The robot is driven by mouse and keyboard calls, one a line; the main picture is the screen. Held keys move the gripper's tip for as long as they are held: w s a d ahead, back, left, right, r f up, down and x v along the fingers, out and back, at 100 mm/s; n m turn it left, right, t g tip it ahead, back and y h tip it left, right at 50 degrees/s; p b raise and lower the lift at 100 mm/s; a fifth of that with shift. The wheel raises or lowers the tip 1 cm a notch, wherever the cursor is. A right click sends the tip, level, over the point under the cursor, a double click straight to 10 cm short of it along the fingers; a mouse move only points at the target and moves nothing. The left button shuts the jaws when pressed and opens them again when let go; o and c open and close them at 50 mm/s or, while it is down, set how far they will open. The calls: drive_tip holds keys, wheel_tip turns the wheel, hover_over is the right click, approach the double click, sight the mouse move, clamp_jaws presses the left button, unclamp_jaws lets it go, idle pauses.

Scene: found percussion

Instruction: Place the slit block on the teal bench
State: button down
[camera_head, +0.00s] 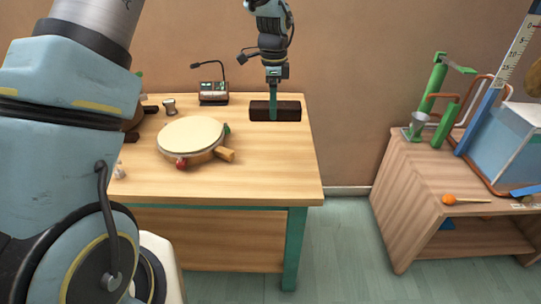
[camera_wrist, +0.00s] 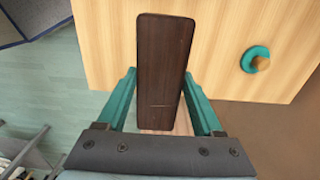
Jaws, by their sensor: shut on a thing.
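The slit block is a long dark brown bar. In the head view the slit block (camera_head: 290,111) is at the back right of the wooden-topped bench with teal legs (camera_head: 270,165). My gripper (camera_head: 273,112) comes down on its middle from above, fingers on both sides. In the wrist view the slit block (camera_wrist: 165,55) lies between the two teal fingers of my gripper (camera_wrist: 160,85), which are shut on it. Whether its underside touches the bench top cannot be told.
A round drum (camera_head: 190,137) with coloured knobs lies left of the block. A small dark device with a gooseneck (camera_head: 214,92) stands behind it. A wooden cabinet (camera_head: 415,190) with green tubes and a blue box stands at right. The bench's front right is clear.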

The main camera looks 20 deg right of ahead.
drive_tip(key=f+b, duration=0.1)
drive_tip(key=f, duration=0.1)
drive_tip(key=f+b, duration=0.1)
drive_tip(key=shift+w+f, duration=0.35)
drive_tip(key=shift+w, duration=0.05)
wheel_tip(320, 180, down, 10)
drive_tip(key=shift+r+p, duration=0.25)
drive_tip(key=shift+p, duration=0.75)
drive_tip(key=shift+f, duration=0.15)
drive_tip(key=shift+c, duration=0.2)
unclamp_jaws()
wheel_tip(320, 180, up, 11)
drive_tip(key=shift+r+b, duration=0.1)
drive_tip(key=shift+b, duration=1)
drive_tip(key=shift+a+r, duration=0.1)
drive_tip(key=shift+r, duration=0.45)
